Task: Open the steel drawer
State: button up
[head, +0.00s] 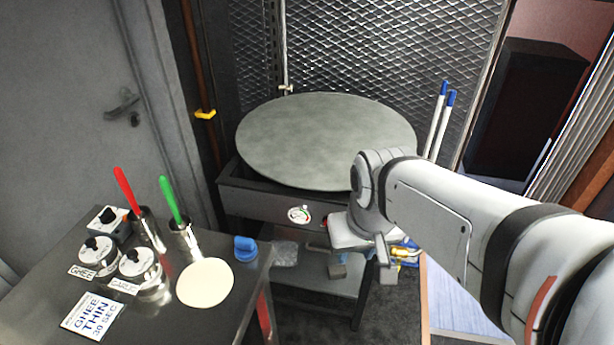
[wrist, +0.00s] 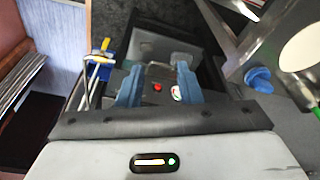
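I cannot pick out a steel drawer with a handle for certain in either view. The steel table (head: 55,255) stands at the left in the head view, and its front is mostly out of sight. The dark stand (head: 262,197) under the round griddle has a front panel with a gauge (head: 299,214) and a red button. My gripper shows in the wrist view with its two blue fingers apart (wrist: 160,70) and nothing visible between their tips. The red button (wrist: 158,88) and gauge (wrist: 177,94) appear beyond the fingers. In the head view my wrist covers the right part of the stand's front.
A round griddle plate (head: 325,140) tops the stand. Blue-capped poles (head: 438,125) stand at the right.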

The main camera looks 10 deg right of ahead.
aim_at(322, 250)
jog(key=shift+d, duration=0.1)
jog(key=w+a+f+m+g+y+b, duration=0.1)
jog(key=w+a+f+y+b, duration=0.1)
jog(key=w+f+y+b, duration=0.3)
jog(key=a+f+m+g+y+b, duration=0.1)
jog(key=a+f+y+b, duration=0.1)
jog(key=f, duration=0.5)
jog(key=w+a+f+m+g+y+b, duration=0.1)
jog(key=w+a+f+y+b, duration=0.1)
jog(key=w+f+y+b, duration=0.3)
jog(key=w+d+f+m+t+b, duration=0.35)
jog(key=w+d+f+t, duration=0.25)
jog(key=f, duration=0.4)
jog(key=w+d+f+m+t+b, duration=0.3)
jog(key=w+d+f+m+t, duration=0.25)
jog(key=f, duration=0.35)
jog(key=shift+n+t, duration=0.4)
jog(key=shift+t, duration=0.05)
jog(key=x, duration=0.7)
jog(key=shift+w+f+b, duration=0.15)
jog(key=shift+w+b, duration=0.15)
jog(key=shift+w, duration=0.35)
jog(key=shift+c, duration=0.2)
grip_shut()
